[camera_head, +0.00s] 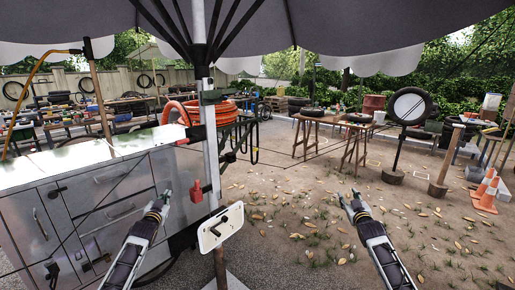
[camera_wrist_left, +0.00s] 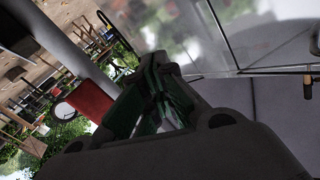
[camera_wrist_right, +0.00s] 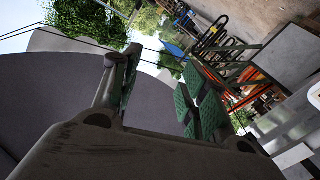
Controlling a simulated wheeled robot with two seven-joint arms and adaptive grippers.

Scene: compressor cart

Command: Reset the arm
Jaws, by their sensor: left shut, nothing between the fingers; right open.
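My left gripper (camera_head: 164,199) is in front of the metal cabinet, left of the umbrella pole, in the head view. In the left wrist view its green-padded fingers (camera_wrist_left: 160,85) are together with nothing between them. My right gripper (camera_head: 350,196) hangs over the dirt ground, right of the pole. In the right wrist view its fingers (camera_wrist_right: 155,95) stand apart and empty. A red block (camera_head: 196,191) is beside the pole.
The metal cabinet (camera_head: 110,205) with drawers fills the left. The pole (camera_head: 207,120) stands between my arms, with an orange hose coil (camera_head: 226,111) behind it. Wooden tables (camera_head: 308,125) and orange cones (camera_head: 488,193) stand farther right. The leaf-strewn ground ahead is open.

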